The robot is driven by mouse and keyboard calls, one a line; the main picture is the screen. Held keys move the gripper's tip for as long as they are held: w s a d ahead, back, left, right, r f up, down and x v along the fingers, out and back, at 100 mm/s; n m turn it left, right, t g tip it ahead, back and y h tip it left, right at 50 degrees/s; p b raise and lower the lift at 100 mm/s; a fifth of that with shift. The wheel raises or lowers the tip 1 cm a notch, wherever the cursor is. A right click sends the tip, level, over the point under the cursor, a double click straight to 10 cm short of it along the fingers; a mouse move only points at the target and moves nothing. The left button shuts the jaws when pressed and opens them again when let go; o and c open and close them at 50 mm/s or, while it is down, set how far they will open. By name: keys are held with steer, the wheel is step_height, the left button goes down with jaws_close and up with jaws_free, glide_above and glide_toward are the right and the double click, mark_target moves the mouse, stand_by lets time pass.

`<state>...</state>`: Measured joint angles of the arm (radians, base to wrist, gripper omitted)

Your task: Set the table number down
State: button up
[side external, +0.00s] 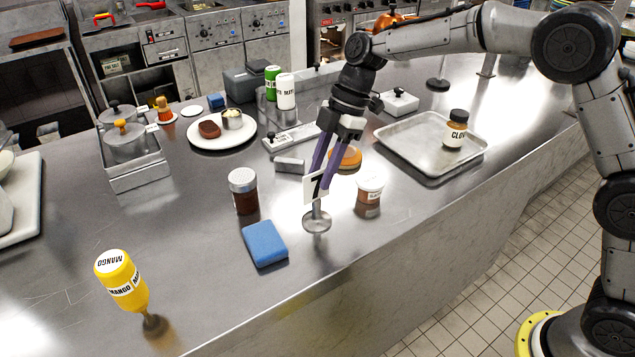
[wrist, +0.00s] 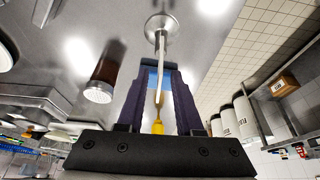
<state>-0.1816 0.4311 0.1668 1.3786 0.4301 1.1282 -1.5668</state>
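The table number is a white card with a black 7 (side external: 312,188) on a short metal stand. Its round base (side external: 317,222) is at the counter top near the front edge, and it looks upright. In the wrist view, the base (wrist: 159,26) is at the top and the card shows edge-on between the fingers. My gripper (side external: 318,180) has purple fingers pointing down, one on each side of the card. In the wrist view, my gripper (wrist: 157,75) shows a narrow gap beside the card, so the fingers look parted. Contact with the card is hard to see.
Close by are a brown shaker (side external: 244,192), a blue sponge (side external: 264,244), a small labelled tub (side external: 369,189) and a bun (side external: 345,158). A metal tray (side external: 408,135) holds a clove jar (side external: 456,130). A mango bottle (side external: 122,281) is front left. Bare counter lies right of the sponge.

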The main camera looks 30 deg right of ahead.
steer(key=v, duration=0.9)
steer(key=s+d+r+m+t+h, duration=0.1)
steer(key=s+d+r+m, duration=0.3)
steer(key=s, duration=0.3)
steer(key=s+d+f+m+t+h, duration=0.1)
steer(key=s+d+f+m, duration=0.1)
steer(key=s, duration=0.6)
steer(key=s+d+f+m+t+h, duration=0.1)
steer(key=s+d+f+m+t, duration=0.1)
steer(key=s+d+m, duration=0.2)
steer(key=s+d+f+m+t+h, duration=0.1)
steer(key=s+d+f+m, duration=0.1)
steer(key=s+m, duration=0.6)
steer(key=s+d, duration=0.1)
steer(key=s, duration=0.3)
steer(key=shift+d+f+t+h, duration=0.2)
steer(key=shift+d+t+h, duration=0.1)
steer(key=shift+d, duration=0.05)
